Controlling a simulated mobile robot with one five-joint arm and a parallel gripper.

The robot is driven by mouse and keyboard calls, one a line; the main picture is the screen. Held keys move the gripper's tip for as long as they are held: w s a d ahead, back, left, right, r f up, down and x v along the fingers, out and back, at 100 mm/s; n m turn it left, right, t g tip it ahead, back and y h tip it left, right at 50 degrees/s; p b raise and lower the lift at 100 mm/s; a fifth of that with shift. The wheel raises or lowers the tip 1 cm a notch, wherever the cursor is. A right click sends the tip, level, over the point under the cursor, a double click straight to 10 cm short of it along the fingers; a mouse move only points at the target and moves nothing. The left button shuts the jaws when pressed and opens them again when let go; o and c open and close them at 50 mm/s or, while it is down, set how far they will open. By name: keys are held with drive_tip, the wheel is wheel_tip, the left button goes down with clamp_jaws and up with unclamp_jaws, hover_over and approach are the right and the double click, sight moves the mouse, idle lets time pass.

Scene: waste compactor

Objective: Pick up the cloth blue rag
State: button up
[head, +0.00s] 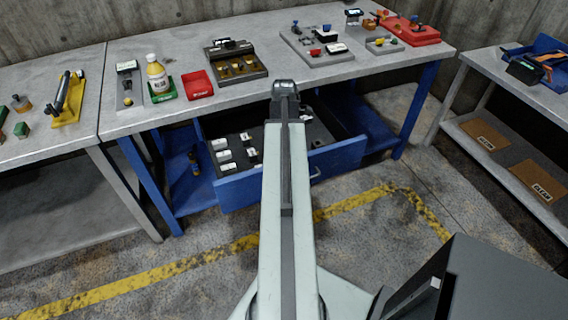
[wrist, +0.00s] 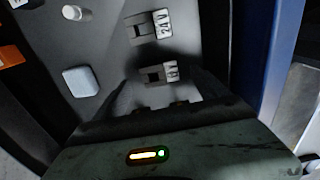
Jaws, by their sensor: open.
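A small pale blue-grey pad (wrist: 80,81) with rounded corners lies on the dark drawer floor, left of centre in the wrist view. It may be the blue rag, but I cannot tell whether it is cloth. I cannot pick it out in the head view, where my arm covers part of the drawer. My gripper (head: 286,90) is at the far end of my arm, over the open drawer in the picture. In the wrist view the pad lies left of the dark fingers.
The open blue drawer (head: 240,190) holds several small white-labelled blocks; two labelled black modules (wrist: 152,26) (wrist: 158,75) show near my gripper. The workbench (head: 140,122) above carries a bottle (head: 157,76), a red bin (head: 197,85) and trays. A side table (head: 490,70) stands right.

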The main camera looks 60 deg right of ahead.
wheel_tip(320, 180, down, 5)
drive_tip(key=b, duration=0.5)
drive_tip(key=shift+a+f, duration=0.15)
drive_tip(key=shift+f, duration=0.05)
drive_tip(key=shift+r, duration=0.2)
drive_tip(key=c, duration=1.6)
drive_tip(key=shift+r, duration=0.15)
wheel_tip(320, 180, up, 10)
drive_tip(key=p, duration=1)
